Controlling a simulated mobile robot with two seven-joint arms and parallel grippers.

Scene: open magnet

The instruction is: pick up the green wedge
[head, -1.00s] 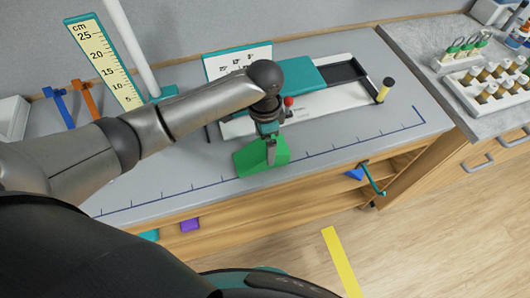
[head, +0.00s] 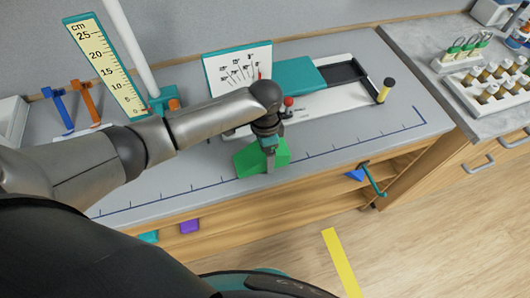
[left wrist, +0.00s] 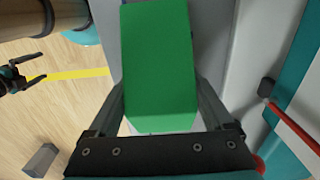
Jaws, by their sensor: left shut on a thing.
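The green wedge (head: 248,162) is near the front edge of the grey bench top in the head view. My left gripper (head: 269,158) comes down over it from above and is shut on it. In the left wrist view the wedge (left wrist: 160,65) fills the space between the two fingers of my left gripper (left wrist: 160,95), with a finger along each side. I cannot tell whether its underside touches the bench. My right gripper (left wrist: 42,68) shows small at the left of the left wrist view, its fingers apart and empty.
Behind the wedge lies a white and teal track (head: 330,100) with a red knob. A teal-framed chart (head: 238,70), a ruler board (head: 105,65) and a white post stand at the back.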

